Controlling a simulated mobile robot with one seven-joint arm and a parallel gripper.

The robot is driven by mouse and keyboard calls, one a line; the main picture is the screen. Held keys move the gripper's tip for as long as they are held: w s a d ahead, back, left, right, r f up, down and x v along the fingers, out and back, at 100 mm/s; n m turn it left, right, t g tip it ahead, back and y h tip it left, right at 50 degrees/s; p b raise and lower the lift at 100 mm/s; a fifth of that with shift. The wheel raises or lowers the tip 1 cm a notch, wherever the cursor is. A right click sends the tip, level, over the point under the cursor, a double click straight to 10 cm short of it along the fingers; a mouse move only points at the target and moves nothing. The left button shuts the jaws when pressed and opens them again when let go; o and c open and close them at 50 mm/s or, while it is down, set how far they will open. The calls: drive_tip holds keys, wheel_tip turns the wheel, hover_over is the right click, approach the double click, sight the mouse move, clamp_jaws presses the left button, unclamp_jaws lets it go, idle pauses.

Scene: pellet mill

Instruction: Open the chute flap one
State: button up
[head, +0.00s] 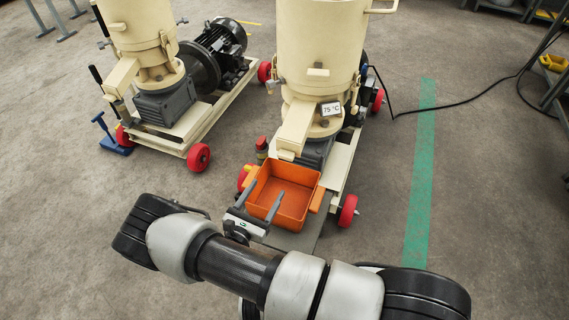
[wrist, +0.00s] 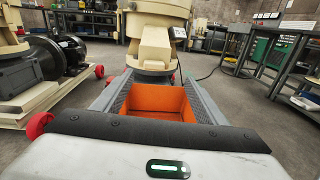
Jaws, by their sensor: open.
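The nearer cream pellet mill (head: 318,40) has a sloping discharge chute (head: 296,127) with a small flap (head: 286,155) at its lower end. The chute's end also shows in the wrist view (wrist: 154,48), straight ahead beyond the fingers. No number is readable on the flap, and it looks closed. An orange bin (head: 293,212) stands below the chute. My gripper (head: 267,188) is open and empty, with its fingers over the bin, short of the chute and not touching the flap. In the wrist view its two fingers (wrist: 157,76) frame the orange bin.
A second mill (head: 140,25) with its own chute (head: 121,76) and a black motor (head: 222,40) stands at the left. A 75 °C display (head: 331,108) is on the nearer mill. A black cable (head: 455,106) crosses the floor at right. Floor beside the green stripe (head: 420,170) is clear.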

sight(284, 157)
drive_tip(key=shift+n+t+y, duration=0.3)
drive_tip(key=shift+n+y, duration=0.2)
drive_tip(key=shift+n, duration=0.1)
drive_tip(key=b+x, duration=0.1)
drive_tip(key=x, duration=0.4)
drive_tip(key=f+b+x, duration=0.1)
drive_tip(key=x, duration=0.5)
drive_tip(key=b+x, duration=0.1)
drive_tip(key=x, duration=0.4)
drive_tip(key=shift+w+f, duration=0.3)
drive_tip(key=shift+w, duration=0.15)
drive_tip(key=c, duration=1.5)
drive_tip(key=shift+a, duration=0.1)
